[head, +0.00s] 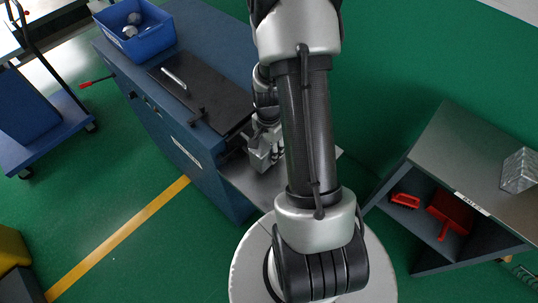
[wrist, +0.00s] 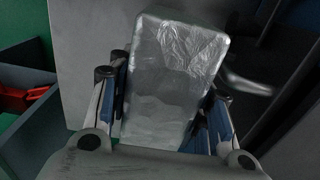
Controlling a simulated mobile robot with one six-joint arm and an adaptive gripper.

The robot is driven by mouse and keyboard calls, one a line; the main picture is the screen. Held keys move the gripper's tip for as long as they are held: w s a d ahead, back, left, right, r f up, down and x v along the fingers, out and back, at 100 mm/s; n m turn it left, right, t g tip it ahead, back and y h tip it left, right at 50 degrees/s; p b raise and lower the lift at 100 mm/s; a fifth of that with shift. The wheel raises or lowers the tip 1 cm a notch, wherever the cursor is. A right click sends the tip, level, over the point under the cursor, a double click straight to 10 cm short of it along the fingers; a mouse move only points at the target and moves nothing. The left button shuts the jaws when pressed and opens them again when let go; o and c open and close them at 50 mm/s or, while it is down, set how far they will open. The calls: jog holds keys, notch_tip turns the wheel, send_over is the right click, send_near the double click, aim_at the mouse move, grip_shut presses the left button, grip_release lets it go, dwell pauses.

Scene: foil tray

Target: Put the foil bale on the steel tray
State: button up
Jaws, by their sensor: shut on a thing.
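The foil bale (wrist: 175,75) is a silvery, wrinkled block in the wrist view. It stands between the two fingers of my gripper (wrist: 164,92), which is shut on it. In the head view my gripper (head: 264,152) is beside the blue bench, over a grey metal plate that looks like the steel tray (head: 241,176). The arm hides much of this plate and most of the bale. In the wrist view a flat grey surface (wrist: 82,62) lies behind the bale. I cannot tell whether the bale touches it.
The blue bench (head: 170,110) carries a black plate (head: 205,88) with a handle and a blue bin (head: 135,38) holding crumpled pieces. At right, a grey-topped cabinet (head: 462,150) bears a silvery block (head: 519,171), with red items on its shelf.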

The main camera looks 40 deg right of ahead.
jog(key=shift+f+b, duration=0.45)
jog(key=shift+f, duration=1.3)
jog(key=shift+f, duration=0.2)
jog(key=o, duration=1)
jog(key=shift+r, duration=0.1)
